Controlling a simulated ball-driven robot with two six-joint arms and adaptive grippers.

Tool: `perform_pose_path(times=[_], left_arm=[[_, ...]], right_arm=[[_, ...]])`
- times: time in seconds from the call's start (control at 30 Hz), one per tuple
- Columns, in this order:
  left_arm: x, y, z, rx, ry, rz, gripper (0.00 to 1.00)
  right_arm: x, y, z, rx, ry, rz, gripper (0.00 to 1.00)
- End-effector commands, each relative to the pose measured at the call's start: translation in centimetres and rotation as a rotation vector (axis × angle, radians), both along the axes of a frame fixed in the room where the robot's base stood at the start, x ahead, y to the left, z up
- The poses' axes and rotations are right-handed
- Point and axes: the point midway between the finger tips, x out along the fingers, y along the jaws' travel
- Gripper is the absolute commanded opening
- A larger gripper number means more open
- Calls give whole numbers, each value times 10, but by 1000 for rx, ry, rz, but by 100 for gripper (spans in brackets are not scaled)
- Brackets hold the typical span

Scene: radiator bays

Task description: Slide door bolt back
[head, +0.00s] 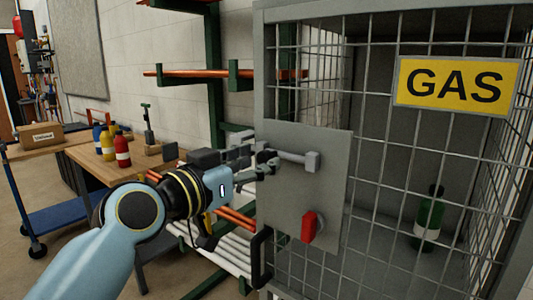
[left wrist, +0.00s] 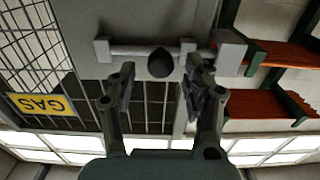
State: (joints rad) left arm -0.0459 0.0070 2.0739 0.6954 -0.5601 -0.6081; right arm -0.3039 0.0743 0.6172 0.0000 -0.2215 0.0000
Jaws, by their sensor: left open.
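The door bolt (head: 290,157) is a light grey rod on the grey plate (head: 332,195) of a mesh gas cage door. It also shows in the left wrist view (left wrist: 140,50), running across the top through brackets, with a dark round knob (left wrist: 160,62) on it. My left gripper (head: 262,164) is at the left end of the bolt, by the door's edge. In the left wrist view its two fingers (left wrist: 161,75) are apart, one on each side of the knob. I cannot tell whether they touch it. My right gripper is not in view.
A red latch or knob (head: 308,227) and a black door handle (head: 262,257) sit below the bolt. A yellow GAS sign (head: 457,84) hangs on the mesh. A green bottle (head: 428,218) stands inside. A rack with orange bars (head: 235,218) is behind my arm.

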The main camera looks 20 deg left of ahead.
Motion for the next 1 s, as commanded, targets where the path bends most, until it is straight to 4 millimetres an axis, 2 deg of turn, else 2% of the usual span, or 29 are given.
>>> perform_pose_path(times=[0.1,0.2,0.57,0.93,1.0], left_arm=[[17,-6,1,-2,0,0,50],[26,-9,1,-2,1,0,50],[30,-11,0,0,0,0,49],[30,-11,0,0,0,0,1],[30,-11,0,0,0,0,0]], right_arm=[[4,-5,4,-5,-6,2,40],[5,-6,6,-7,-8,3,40],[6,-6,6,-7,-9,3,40],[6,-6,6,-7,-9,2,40],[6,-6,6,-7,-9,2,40]])
